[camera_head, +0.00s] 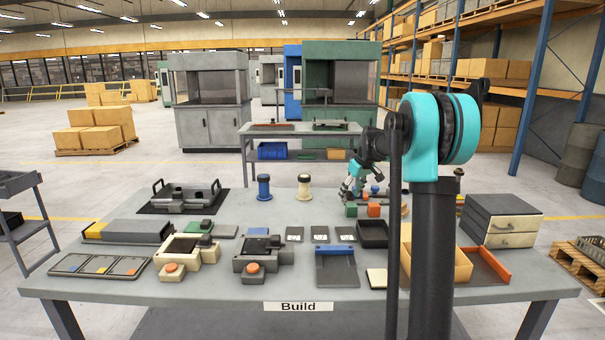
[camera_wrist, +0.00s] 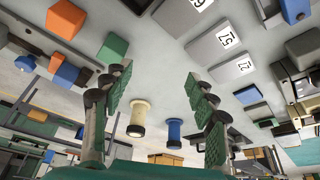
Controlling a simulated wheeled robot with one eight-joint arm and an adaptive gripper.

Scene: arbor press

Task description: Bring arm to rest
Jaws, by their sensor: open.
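My gripper (camera_head: 350,190) is above the far right part of the grey workbench (camera_head: 180,293), to the right of the cream spool (camera_head: 304,188). In the wrist view my gripper (camera_wrist: 165,95) has its two green-padded fingers spread wide apart with nothing between them. The cream spool also shows in the wrist view (camera_wrist: 137,118), beyond the fingers, with a blue spool (camera_wrist: 174,133) beside it. In the head view the blue spool (camera_head: 264,188) stands left of the cream one. My column and upper arm hide part of the bench's right side.
A green block (camera_head: 351,210) and an orange block (camera_head: 374,210) sit close below my gripper. A black tray (camera_head: 372,235), a yellow bin (camera_head: 455,262) and a drawer box (camera_head: 503,221) are to the right. Fixtures with orange buttons (camera_head: 172,270) crowd the front left.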

